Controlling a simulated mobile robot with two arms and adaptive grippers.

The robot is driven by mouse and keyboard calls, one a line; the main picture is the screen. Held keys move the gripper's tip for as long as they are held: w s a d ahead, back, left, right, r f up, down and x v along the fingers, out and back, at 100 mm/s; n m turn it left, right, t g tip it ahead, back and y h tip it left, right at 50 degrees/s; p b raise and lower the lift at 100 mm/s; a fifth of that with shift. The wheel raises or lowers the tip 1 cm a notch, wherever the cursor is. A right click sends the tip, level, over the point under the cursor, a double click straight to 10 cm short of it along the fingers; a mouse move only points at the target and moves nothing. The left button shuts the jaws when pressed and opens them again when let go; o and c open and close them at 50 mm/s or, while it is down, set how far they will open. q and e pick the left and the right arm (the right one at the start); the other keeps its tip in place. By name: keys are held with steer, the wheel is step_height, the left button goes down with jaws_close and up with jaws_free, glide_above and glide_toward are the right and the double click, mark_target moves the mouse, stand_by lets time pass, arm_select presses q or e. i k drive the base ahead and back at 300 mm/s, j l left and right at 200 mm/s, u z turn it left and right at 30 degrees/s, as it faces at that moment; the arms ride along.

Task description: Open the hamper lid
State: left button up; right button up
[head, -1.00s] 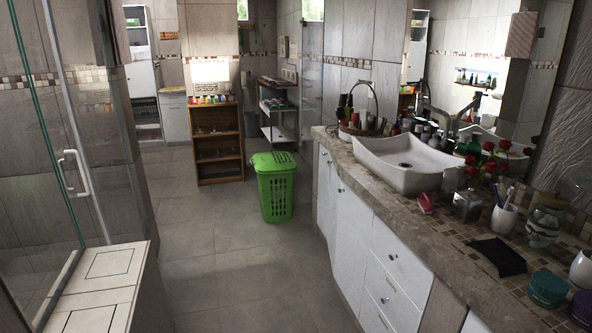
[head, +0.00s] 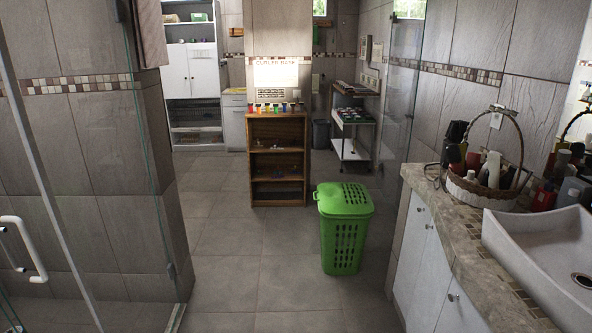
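The green plastic laundry hamper (head: 341,243) stands upright on the tiled floor, right of the middle of the head view and close to the vanity's far end. Its walls have rows of slots. Its green lid (head: 343,197) lies shut on top. Neither of my grippers shows in the view, and nothing touches the hamper.
A vanity counter (head: 457,211) with a white sink (head: 540,245) and a basket of bottles (head: 487,180) lines the right. A glass shower door with a white handle (head: 22,246) is at the left. A wooden shelf (head: 278,160) and a metal cart (head: 352,128) stand behind. The floor (head: 240,262) between is clear.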

mark_target(331, 199)
steer(key=i+j, duration=0.1)
steer(key=i, duration=1.25)
steer(key=i+j+z, duration=0.1)
steer(key=i, duration=0.6)
